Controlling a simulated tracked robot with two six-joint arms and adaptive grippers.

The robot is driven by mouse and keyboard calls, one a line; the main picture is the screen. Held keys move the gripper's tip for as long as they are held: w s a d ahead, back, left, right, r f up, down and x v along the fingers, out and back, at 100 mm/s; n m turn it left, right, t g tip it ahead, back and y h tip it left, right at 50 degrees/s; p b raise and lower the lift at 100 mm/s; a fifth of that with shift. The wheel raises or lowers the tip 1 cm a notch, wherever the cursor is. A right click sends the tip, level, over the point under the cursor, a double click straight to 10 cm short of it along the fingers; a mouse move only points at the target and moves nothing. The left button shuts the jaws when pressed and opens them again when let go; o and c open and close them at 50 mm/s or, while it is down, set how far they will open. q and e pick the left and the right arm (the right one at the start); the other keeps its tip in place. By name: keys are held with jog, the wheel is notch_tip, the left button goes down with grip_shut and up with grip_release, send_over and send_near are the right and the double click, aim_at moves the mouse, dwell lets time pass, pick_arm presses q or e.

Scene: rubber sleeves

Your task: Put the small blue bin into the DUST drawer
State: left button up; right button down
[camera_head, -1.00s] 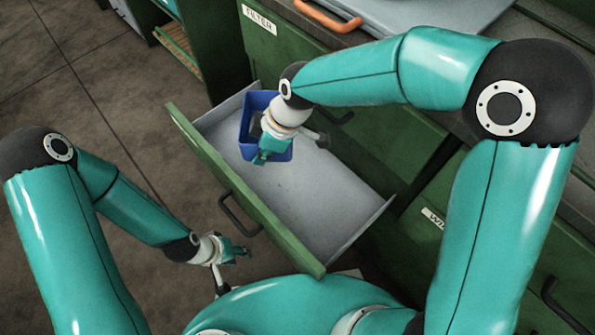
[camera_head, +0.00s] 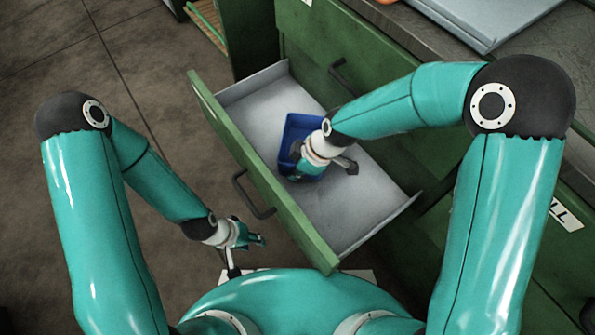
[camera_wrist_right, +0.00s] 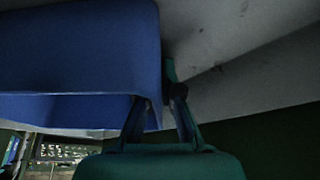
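The small blue bin (camera_head: 294,128) is within the walls of the pulled-out green drawer (camera_head: 295,222), above its grey floor. Whether it touches the floor I cannot tell. My right gripper (camera_head: 302,167) is at the bin's near side. In the right wrist view the gripper (camera_wrist_right: 160,95) has its fingers on either side of the wall of the blue bin (camera_wrist_right: 80,50), shut on it. My left gripper (camera_head: 247,236) is outside the drawer, near the drawer handle (camera_head: 249,195) and apart from it; its finger opening is unclear. No DUST label shows.
The drawer's right part is bare. A closed green drawer with a handle (camera_head: 343,77) is above it. A grey panel (camera_head: 485,18) lies on the worktop at top right. A partly visible white label (camera_head: 564,214) is on the right cabinet front. Floor is free at left.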

jog(key=shift+f, duration=0.2)
jog(key=c, duration=1.3)
grip_release()
jog(key=shift+r, duration=0.1)
jog(key=shift+r, duration=0.25)
jog(key=p+v, duration=0.3)
jog(key=v, duration=0.8)
jog(key=shift+s+d+r, duration=0.15)
jog(key=shift+d+r, duration=0.05)
jog(key=shift+r, duration=0.05)
